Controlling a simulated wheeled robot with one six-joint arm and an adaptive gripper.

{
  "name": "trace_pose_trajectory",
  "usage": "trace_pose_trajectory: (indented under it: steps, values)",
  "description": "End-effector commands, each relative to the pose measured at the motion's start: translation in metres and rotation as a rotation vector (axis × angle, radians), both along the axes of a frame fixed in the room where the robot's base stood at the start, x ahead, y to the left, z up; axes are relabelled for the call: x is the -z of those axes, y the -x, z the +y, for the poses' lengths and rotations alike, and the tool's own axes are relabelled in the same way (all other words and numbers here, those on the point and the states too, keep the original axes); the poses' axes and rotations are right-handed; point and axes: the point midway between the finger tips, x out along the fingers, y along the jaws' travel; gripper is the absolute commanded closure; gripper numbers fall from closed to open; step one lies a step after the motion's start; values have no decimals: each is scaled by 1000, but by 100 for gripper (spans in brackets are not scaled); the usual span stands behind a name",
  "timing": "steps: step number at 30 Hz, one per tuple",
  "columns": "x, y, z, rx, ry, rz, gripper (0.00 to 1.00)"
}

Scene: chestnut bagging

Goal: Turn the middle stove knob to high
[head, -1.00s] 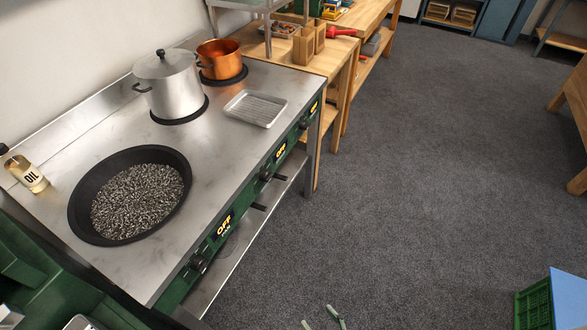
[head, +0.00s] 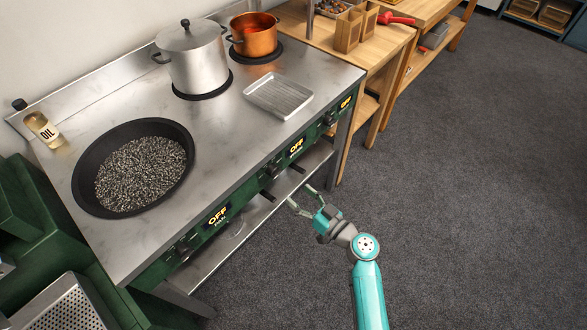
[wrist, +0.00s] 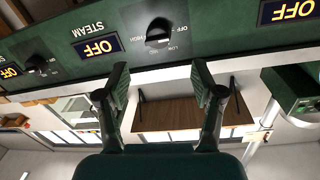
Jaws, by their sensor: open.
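The middle stove knob (head: 267,169) is a small dark knob on the green front panel, beside a lit OFF display (head: 296,147). In the upside-down wrist view the knob (wrist: 158,33) shows at top centre with HIGH and LOW marks, and the display (wrist: 97,47) beside it reads OFF above STEAM. My gripper (head: 301,196) is in front of the stove, its fingers towards the panel. In the wrist view my gripper (wrist: 161,84) is open and empty, with the knob between and beyond the fingertips, apart from them.
The steel stove top (head: 215,125) holds a black pan (head: 83,190) of dark grains, a steel pot (head: 195,62), a copper pot (head: 253,36), a tray (head: 278,95) and an oil bottle (head: 41,128). A lower shelf (head: 240,232) juts out below the panel. The grey floor is free.

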Motion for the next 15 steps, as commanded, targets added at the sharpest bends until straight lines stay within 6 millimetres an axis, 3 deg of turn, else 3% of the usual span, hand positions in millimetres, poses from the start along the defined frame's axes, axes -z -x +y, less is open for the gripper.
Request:
trace_pose_trajectory:
  steps: [8, 15]
  values:
    - [-4, -17, 18, -12, -7, -11, 33]
    - [-4, -46, 50, -11, -6, -11, 33]
